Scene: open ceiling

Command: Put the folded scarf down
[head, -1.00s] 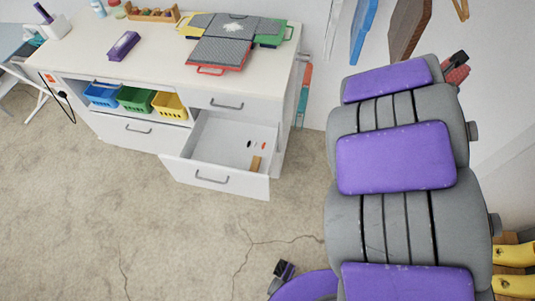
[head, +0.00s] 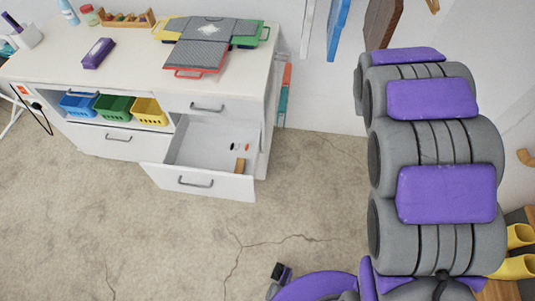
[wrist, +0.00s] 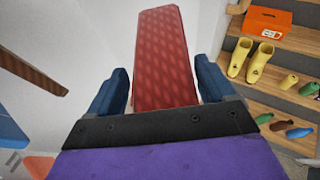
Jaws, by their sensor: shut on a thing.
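The folded scarf (wrist: 160,48) is a long red patterned block in the wrist view, pointing away from my wrist. My gripper (wrist: 162,80) has its two dark blue fingers on either side of the scarf and is shut on it. The scarf's near end is hidden behind the dark wrist edge. In the head view my arm fills the right side, and the gripper and scarf are out of sight behind it.
A white desk (head: 140,75) stands at the left with an open drawer (head: 200,184) and a grey folding board (head: 205,55) on top. Wooden shelves (wrist: 285,95) hold yellow boots (wrist: 250,62), several bottles and an orange box (wrist: 268,22). The floor before the desk is clear.

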